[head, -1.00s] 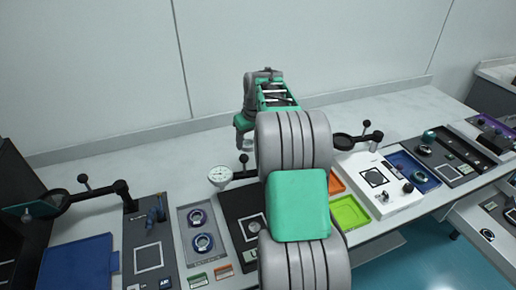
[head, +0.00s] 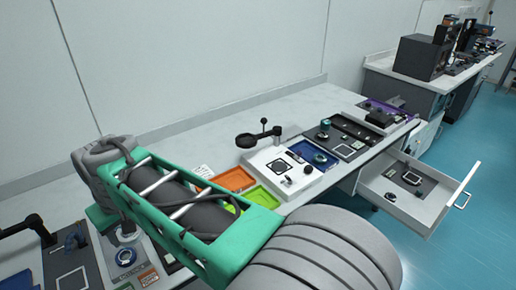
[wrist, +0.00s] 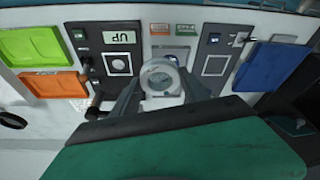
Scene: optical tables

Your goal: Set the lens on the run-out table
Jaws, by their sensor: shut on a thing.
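My gripper (wrist: 165,92) is shut on the lens (wrist: 161,77), a pale ring with clear glass, held up in the middle of the wrist view. Behind it is the grey tray, mostly hidden. Left of the lens in the wrist view is a dark panel (wrist: 101,73) with a white-framed square and a round spot, seemingly the run-out table. In the head view my arm covers most of that panel.
Green (wrist: 29,45) and orange (wrist: 54,85) trays lie left of the panel in the wrist view. A second dark panel (wrist: 230,48) and a blue tray (wrist: 270,68) lie right. In the head view, a white box (head: 262,163) and an open drawer (head: 410,210) stand right.

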